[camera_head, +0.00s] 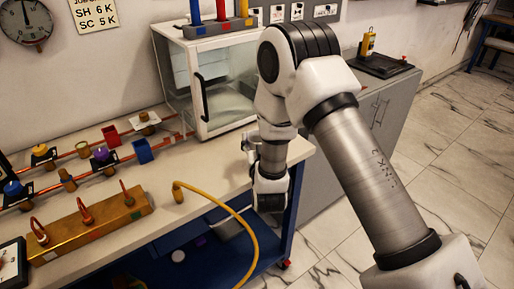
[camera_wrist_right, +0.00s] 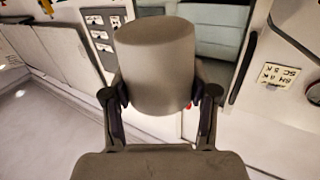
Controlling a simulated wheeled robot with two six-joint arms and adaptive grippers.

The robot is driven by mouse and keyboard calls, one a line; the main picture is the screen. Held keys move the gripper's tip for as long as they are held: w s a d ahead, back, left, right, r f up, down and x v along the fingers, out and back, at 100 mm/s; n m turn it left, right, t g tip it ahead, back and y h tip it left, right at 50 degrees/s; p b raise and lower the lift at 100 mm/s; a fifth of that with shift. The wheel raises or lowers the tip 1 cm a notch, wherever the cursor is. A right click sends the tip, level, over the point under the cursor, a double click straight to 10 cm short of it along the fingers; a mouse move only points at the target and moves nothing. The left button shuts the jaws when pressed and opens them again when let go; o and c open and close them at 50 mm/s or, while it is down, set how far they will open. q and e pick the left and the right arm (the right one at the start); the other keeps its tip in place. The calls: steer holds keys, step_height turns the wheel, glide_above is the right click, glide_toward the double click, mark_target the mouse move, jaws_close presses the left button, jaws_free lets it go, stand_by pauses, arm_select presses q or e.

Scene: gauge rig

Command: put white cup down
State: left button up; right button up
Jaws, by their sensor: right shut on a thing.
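The white cup (camera_wrist_right: 157,62) looks greyish in the right wrist view and is held between the two fingers of my right gripper (camera_wrist_right: 160,95). The fingers press on opposite sides of it. In the head view my right gripper (camera_head: 250,145) is by the front right corner of the bench, in front of the glass cabinet, and largely hidden by my own wrist. I cannot make out the cup clearly there, nor whether it touches the bench. My left gripper does not show.
A glass-fronted cabinet (camera_head: 222,88) stands on the bench (camera_head: 215,165). Copper pipes with coloured valves (camera_head: 101,152) and a brass manifold (camera_head: 92,226) fill the left side. A yellow hose (camera_head: 244,226) hangs over the front edge. A grey cabinet (camera_head: 385,105) stands at right.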

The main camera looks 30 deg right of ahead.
steer(key=f, duration=0.3)
steer(key=shift+w+f, duration=0.15)
steer(key=shift+w, duration=0.25)
steer(key=shift+d+f, duration=0.1)
steer(key=shift+f, duration=0.2)
steer(key=o, duration=1.3)
steer(key=shift+c, duration=0.2)
